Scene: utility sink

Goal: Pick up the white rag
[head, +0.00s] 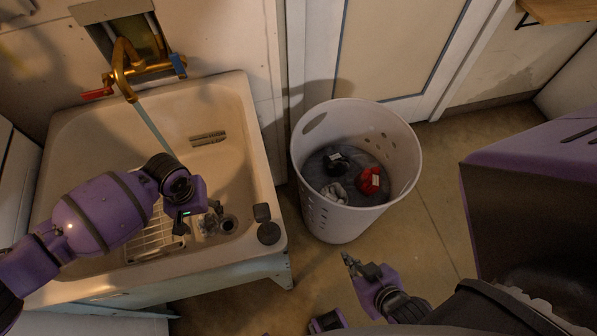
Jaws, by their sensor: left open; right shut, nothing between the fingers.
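A pale crumpled cloth (333,193), possibly the white rag, lies in the white laundry basket (405,150), beside a red item (370,181) and a black item (336,162). My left gripper (198,217) is open, pointing down in the utility sink (95,125). A small greyish crumpled thing (209,226) shows by its fingers; I cannot tell whether it is a rag or whether they touch it. My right gripper (352,263) is shut and empty, low in front of the basket.
A brass faucet (122,70) runs a stream of water (154,128) into the sink. A wire rack (152,240) lies in the basin near the drain (229,224). Dark objects (268,232) sit on the sink's front right corner. Floor (440,225) is clear right of the basket.

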